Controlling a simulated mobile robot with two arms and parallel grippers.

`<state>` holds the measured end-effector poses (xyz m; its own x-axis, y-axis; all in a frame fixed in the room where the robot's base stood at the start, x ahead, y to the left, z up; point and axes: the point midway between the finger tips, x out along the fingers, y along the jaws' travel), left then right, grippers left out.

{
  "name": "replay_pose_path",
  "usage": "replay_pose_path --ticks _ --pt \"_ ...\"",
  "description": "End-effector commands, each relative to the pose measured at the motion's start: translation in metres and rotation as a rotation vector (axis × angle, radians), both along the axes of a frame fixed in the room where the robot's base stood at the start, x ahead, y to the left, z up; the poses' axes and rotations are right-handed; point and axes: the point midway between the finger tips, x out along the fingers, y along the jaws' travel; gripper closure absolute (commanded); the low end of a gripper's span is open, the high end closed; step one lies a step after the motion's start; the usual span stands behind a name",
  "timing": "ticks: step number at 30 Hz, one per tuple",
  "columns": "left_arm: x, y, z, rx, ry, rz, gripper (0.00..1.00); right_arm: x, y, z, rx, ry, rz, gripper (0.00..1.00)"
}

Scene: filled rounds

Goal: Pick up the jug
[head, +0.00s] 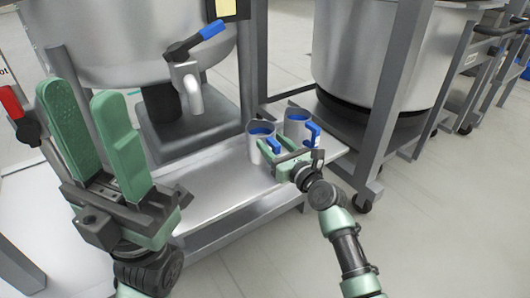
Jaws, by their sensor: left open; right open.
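Two metal jugs with blue handles stand upright side by side on the low metal shelf (215,180). The nearer left jug (254,152) and the farther right jug (292,130) both show blue inside their rims. My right gripper (279,148) is open at the near side of the jugs, its green fingers by the left jug's blue handle (272,146). I cannot tell whether the fingers touch it. The gripper hides the lower parts of the jugs. My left gripper (90,115) is open and empty, close to the camera at the left.
A large steel kettle (120,45) with a spout (190,90) and blue-handled valve (200,38) stands behind the shelf. Another large vessel (365,60) in a metal frame on casters stands right of the jugs. The floor at lower right is clear.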

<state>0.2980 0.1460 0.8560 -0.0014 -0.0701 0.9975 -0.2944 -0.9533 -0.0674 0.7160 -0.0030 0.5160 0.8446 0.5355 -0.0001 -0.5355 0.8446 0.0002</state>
Motion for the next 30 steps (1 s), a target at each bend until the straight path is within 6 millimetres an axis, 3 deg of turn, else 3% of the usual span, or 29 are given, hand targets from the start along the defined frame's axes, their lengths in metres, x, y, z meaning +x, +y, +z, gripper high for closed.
replay_pose_path --ticks 4,5,9,10,23,30 --pt "0.000 0.000 0.001 0.000 0.001 0.000 0.58 0.000 0.000 0.000 0.000 0.000 0.000 0.51" --pt "0.000 0.000 0.001 0.000 0.001 0.000 0.58 0.000 0.000 0.000 0.000 0.000 0.000 0.57" --pt "0.000 0.000 0.001 0.000 0.001 0.000 0.58 0.000 0.000 0.000 0.000 0.000 0.000 0.96" --pt "0.000 0.000 0.000 0.000 0.001 0.000 0.58 0.000 0.000 0.000 -0.001 0.001 0.000 1.00" --pt "0.001 0.000 0.000 -0.001 0.009 0.000 0.58 0.000 0.000 0.004 0.000 0.000 -0.001 1.00" --pt "0.003 0.002 -0.004 -0.005 0.066 -0.003 0.58 0.000 -0.001 0.023 0.001 -0.001 -0.001 1.00"
